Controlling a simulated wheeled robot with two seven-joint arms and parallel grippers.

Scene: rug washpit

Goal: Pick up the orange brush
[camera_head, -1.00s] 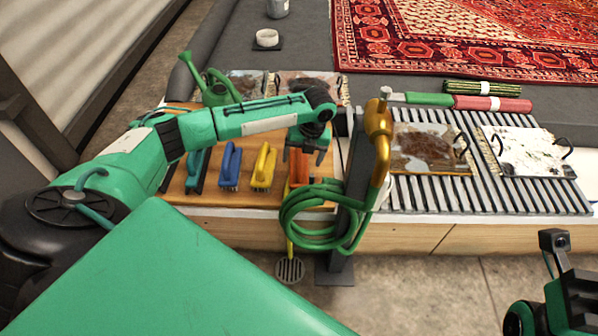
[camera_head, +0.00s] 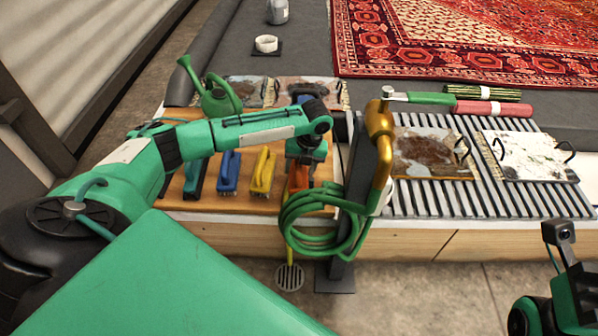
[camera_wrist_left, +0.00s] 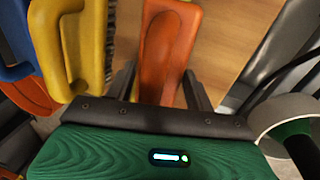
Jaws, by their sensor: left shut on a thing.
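The orange brush (camera_head: 298,180) is at the right end of the wooden board, mostly hidden in the head view by my left gripper and the green hose. In the left wrist view the orange brush (camera_wrist_left: 168,45) runs up between the dark fingers of my left gripper (camera_wrist_left: 162,88). My left gripper (camera_head: 301,170) points down and is shut on the brush. I cannot tell whether the brush touches the board. Part of my right arm's end (camera_head: 572,285) shows at the lower right; its fingertips are not clear.
A yellow brush (camera_head: 263,172), a blue brush (camera_head: 229,172) and a teal brush (camera_head: 195,178) stand left on the wooden board (camera_head: 215,207). A coiled green hose (camera_head: 315,240) hangs on a dark post close in front. Dirty samples lie on the slatted rack (camera_head: 435,193).

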